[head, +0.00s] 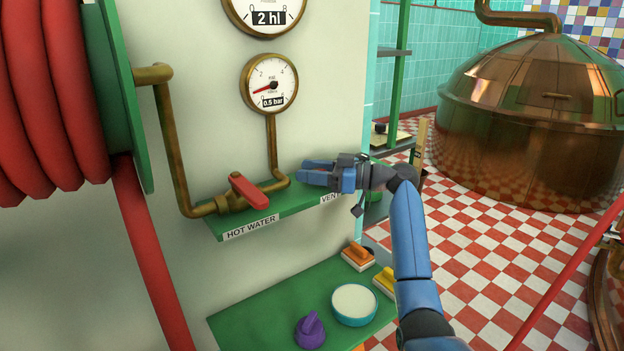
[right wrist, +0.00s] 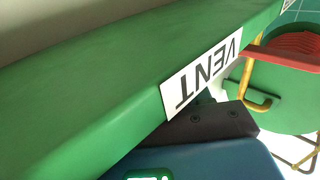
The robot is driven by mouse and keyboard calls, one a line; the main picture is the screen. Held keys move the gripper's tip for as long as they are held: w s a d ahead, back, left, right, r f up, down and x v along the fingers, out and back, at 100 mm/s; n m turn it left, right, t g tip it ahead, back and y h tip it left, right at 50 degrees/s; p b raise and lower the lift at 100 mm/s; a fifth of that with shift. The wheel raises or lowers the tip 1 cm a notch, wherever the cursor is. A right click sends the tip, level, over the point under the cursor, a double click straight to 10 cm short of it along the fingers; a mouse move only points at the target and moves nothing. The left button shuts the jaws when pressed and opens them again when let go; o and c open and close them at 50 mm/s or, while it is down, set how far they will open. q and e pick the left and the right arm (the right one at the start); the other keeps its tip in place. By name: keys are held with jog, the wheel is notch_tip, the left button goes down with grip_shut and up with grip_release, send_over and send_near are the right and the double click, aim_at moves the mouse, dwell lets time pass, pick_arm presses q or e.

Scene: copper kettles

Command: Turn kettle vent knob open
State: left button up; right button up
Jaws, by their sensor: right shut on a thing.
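My right gripper (head: 316,172) is at the right end of the green shelf (head: 291,206), just above the VENT label (head: 329,197). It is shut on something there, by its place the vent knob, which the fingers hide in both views. How far the knob is turned cannot be seen. In the right wrist view the VENT label (right wrist: 202,75) shows large on the shelf edge (right wrist: 90,100), with a dark finger pad and blue finger of the right gripper (right wrist: 215,128) close against it. My left gripper is not in view.
A red lever (head: 248,191) on the hot water pipe and a pressure gauge (head: 269,83) are left of the gripper. A copper kettle (head: 535,120) stands at right.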

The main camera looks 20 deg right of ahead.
jog(key=shift+s+f+n+g+y, duration=0.1)
jog(key=shift+n+g+y, duration=0.2)
jog(key=shift+n+g, duration=0.15)
jog(key=o, duration=1)
jog(key=shift+c, duration=0.2)
jog(key=v, duration=1)
jog(key=shift+d+p, duration=0.35)
jog(key=shift+p, duration=0.05)
jog(key=shift+s+d, duration=0.1)
